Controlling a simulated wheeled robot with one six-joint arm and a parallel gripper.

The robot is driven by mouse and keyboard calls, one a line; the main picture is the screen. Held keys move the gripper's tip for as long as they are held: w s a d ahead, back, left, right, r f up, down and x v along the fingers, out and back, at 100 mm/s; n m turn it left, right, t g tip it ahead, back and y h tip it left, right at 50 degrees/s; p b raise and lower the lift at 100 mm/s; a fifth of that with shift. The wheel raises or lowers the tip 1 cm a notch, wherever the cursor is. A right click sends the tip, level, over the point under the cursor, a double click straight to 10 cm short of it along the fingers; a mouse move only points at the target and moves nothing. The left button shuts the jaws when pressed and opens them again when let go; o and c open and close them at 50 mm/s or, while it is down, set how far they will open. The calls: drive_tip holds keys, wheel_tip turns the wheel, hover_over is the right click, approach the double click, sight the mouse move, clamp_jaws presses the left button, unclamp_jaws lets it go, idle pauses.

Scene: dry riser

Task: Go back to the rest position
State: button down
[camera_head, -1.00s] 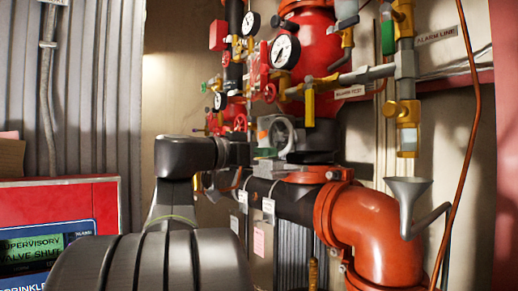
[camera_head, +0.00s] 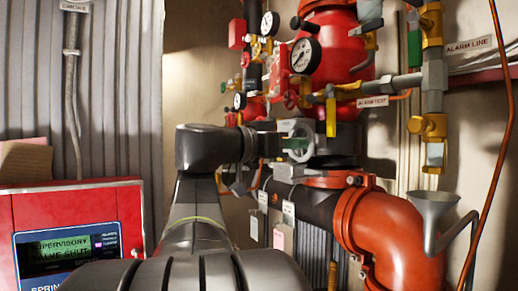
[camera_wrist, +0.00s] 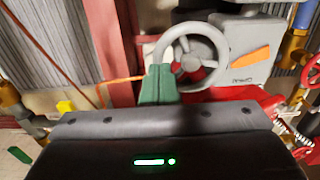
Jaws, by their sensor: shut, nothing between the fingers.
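My gripper (camera_wrist: 158,84) shows in the wrist view as two green fingers pressed together, with nothing between them. In the head view, my dark arm reaches forward to the valve area at the picture's middle. The grey wheel (camera_head: 297,127) shows there at the arm's end, with green in front of it. I cannot tell whether the fingers touch the wheel.
A red panel (camera_head: 85,196) with a green "SUPERVISORY VALVE SHUT" screen (camera_head: 58,250) stands at left. Gauges (camera_head: 305,55), red valves and yellow-handled pipes crowd above and right of my arm. An orange elbow pipe (camera_head: 395,235) and grey funnel (camera_head: 433,200) are at right.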

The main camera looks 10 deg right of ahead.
drive_tip(key=v, duration=0.2)
drive_tip(key=shift+s+a, duration=0.1)
drive_tip(key=shift+a, duration=0.2)
drive_tip(key=shift+d, duration=0.1)
drive_tip(key=p+x, duration=0.1)
drive_tip(key=x, duration=0.2)
drive_tip(key=shift+d, duration=0.15)
drive_tip(key=shift+f, duration=0.1)
idle(0.4)
